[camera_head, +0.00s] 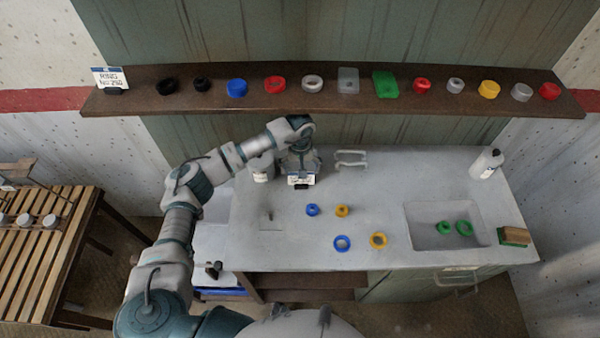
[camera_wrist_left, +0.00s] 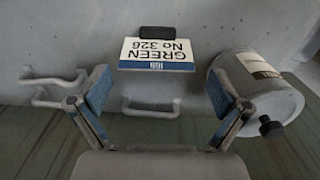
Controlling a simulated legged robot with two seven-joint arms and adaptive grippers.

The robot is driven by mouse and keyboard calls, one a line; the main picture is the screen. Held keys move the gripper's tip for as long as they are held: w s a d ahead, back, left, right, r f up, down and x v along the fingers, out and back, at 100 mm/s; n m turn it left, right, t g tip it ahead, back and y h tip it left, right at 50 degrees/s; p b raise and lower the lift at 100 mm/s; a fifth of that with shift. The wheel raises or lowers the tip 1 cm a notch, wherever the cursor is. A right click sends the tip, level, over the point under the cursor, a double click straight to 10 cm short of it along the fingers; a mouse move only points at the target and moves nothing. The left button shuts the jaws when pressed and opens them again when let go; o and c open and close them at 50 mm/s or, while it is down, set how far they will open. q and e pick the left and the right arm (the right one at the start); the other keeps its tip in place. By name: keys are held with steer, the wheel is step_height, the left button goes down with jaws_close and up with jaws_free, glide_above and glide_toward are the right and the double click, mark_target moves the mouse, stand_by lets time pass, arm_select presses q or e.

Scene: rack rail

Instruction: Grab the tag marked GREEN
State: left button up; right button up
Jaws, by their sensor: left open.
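The tag marked GREEN No 326 is a white card with a blue band and a black base. It shows upside down in the left wrist view (camera_wrist_left: 157,53), and also in the head view (camera_head: 301,179) on the grey counter. My left gripper (camera_wrist_left: 157,88) is open, its blue-padded fingers spread to either side of the tag's near side. The tag is apart from both fingers. In the head view my left gripper (camera_head: 299,163) is over the back of the counter, right at the tag, its fingers partly hidden. My right gripper does not show.
A white canister (camera_wrist_left: 255,92) stands close beside the right finger in the wrist view. Metal handles (camera_head: 350,158) are nearby. Blue and yellow rings (camera_head: 342,243) lie on the counter (camera_head: 300,248), green ones in the sink. The shelf above holds coloured rings and another tag (camera_head: 110,78).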

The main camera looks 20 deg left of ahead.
mark_target(301, 180)
arm_select(q)
steer(key=shift+w+d+f, duration=0.1)
steer(key=shift+w, duration=0.05)
steer(key=shift+d+f, duration=0.1)
steer(key=shift+f, duration=0.15)
step_height(301, 180, down, 7)
steer(key=shift+r+p, duration=0.15)
steer(key=shift+p, duration=0.6)
steer(key=shift+s, duration=0.2)
steer(key=c, duration=0.8)
